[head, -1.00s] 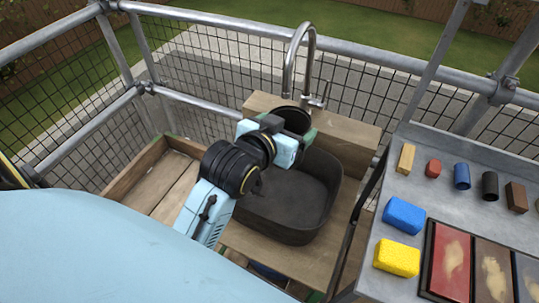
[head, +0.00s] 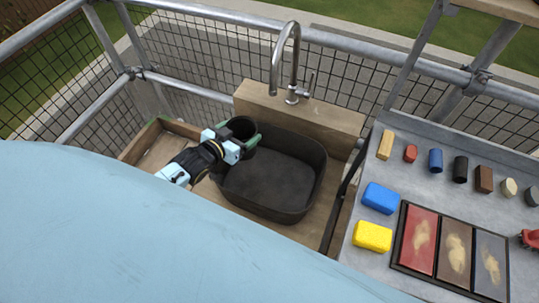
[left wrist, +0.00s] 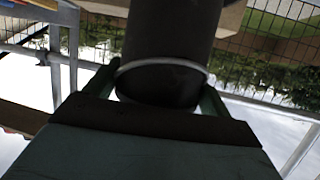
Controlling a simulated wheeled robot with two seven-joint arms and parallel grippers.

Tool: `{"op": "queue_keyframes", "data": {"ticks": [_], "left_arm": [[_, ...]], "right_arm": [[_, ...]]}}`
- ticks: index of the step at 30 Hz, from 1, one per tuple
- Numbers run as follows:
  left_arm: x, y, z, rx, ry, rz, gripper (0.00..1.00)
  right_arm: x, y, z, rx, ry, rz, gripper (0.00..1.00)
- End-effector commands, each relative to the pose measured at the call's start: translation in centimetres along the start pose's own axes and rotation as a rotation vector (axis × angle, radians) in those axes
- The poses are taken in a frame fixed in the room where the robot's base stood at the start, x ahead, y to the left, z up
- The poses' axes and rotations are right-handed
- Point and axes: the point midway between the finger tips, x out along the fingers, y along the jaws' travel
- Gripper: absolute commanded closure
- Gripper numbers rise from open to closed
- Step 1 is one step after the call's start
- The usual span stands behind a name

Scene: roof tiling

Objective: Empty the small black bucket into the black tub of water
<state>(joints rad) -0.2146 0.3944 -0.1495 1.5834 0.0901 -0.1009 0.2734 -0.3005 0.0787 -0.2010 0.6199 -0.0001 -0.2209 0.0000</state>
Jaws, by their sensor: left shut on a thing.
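The small black bucket (head: 242,127) is in my left gripper (head: 244,143), which is shut on its near side. It is held at the back left corner of the black tub (head: 312,190), partly over its rim. The bucket's dark round mouth shows from above; its contents and exact tilt cannot be told. In the left wrist view the bucket (left wrist: 170,40) is a dark cylinder with a thin grey band, between the green fingers. The tub's inside looks dark, and I cannot make out the water level. My right gripper is out of view.
A curved metal tap (head: 275,60) stands on a wooden block (head: 340,122) behind the tub. A grey bench (head: 375,265) at the right holds a blue sponge (head: 381,198), a yellow sponge (head: 372,237), colour trays and several small blocks. Rails and mesh fencing enclose the back.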

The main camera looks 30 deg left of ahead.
Motion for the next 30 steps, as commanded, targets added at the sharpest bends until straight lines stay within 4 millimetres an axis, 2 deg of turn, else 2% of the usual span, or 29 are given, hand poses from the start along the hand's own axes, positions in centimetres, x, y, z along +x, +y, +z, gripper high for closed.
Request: {"op": "queue_keyframes", "data": {"ticks": [1,3,9,20,30], "left_arm": [[-0.5,-1.4,0.2,0.004,-0.004,-0.005,0.52],[-1.0,-2.9,0.8,0.0,-0.001,-0.01,0.52],[-1.8,-5.4,1.6,-0.004,0.006,-0.019,0.52],[-1.9,-5.7,1.8,-0.004,0.007,-0.021,0.52],[-1.6,-4.8,1.9,0.077,-0.023,-0.053,0.52]], "right_arm": [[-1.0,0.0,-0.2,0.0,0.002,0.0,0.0],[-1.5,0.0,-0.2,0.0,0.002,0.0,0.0],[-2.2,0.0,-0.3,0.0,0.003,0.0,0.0],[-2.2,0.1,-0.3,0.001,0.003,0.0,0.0],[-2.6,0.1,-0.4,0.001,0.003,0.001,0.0]]}}
